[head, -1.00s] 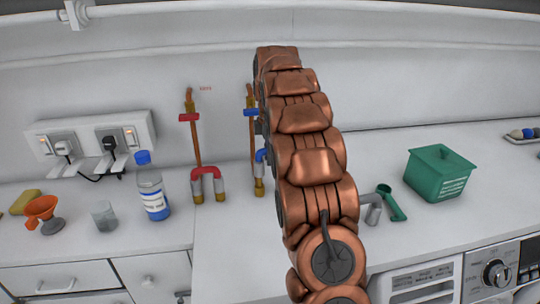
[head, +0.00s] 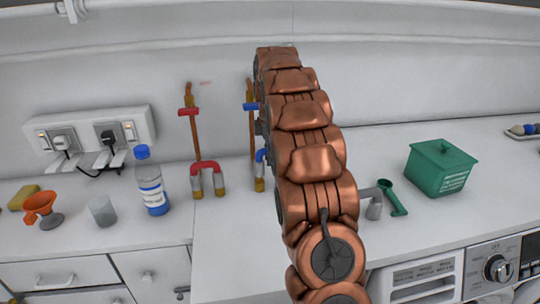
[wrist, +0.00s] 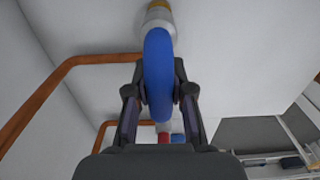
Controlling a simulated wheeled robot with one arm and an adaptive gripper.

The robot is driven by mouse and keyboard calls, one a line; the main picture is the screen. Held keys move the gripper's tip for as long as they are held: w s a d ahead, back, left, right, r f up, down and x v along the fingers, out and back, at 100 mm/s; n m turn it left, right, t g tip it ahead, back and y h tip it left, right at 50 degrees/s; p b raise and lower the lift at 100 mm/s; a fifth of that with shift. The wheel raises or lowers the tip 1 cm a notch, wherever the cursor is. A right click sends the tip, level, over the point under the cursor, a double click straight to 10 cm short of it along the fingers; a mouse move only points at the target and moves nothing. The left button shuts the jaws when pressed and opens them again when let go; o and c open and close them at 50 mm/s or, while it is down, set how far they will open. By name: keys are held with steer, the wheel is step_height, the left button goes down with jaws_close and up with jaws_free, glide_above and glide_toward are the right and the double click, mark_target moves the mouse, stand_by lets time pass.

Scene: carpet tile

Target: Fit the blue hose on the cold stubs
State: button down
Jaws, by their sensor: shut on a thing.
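The blue hose (wrist: 158,50) is a short curved piece between the two fingers of my gripper (wrist: 159,85), which is shut on it. In the head view only the left edge of the blue hose (head: 261,155) shows beside my arm, above a silver and brass stub (head: 259,180) under the blue-handled cold pipe (head: 251,130). I cannot tell whether the hose is seated. The other cold stub is hidden behind my arm.
A red hose (head: 206,167) sits on two stubs left of the cold pipe. A green box (head: 440,168) and a green scoop-like tool (head: 391,199) are on the right.

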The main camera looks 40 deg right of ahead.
steer(key=shift+f+b, duration=0.55)
steer(key=shift+f, duration=0.6)
steer(key=c, duration=0.9)
jaws_free()
steer(key=shift+r, duration=0.1)
steer(key=shift+c, duration=0.2)
steer(key=shift+r, duration=3.75)
